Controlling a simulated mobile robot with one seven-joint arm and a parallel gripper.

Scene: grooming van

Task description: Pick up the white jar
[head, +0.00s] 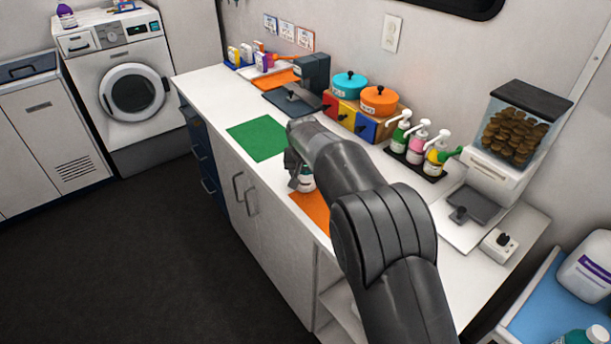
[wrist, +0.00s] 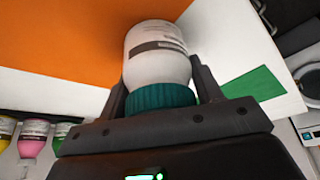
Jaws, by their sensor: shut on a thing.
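The white jar (wrist: 157,52) has a teal ribbed lid (wrist: 158,96) and a grey label band. In the wrist view it sits between the two fingers of my gripper (wrist: 160,92), which is shut on it around the lid end. In the head view the jar (head: 307,183) shows only in part beneath my gripper (head: 297,178), at the edge of the orange mat (head: 316,208); my arm hides the rest. I cannot tell whether the jar touches the mat.
A green mat (head: 257,139) lies left of the jar on the white counter (head: 215,97). Pump bottles (head: 417,146), a treat dispenser (head: 505,135) and colored drawers with two lidded pots (head: 379,100) stand along the wall. The counter's front left is clear.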

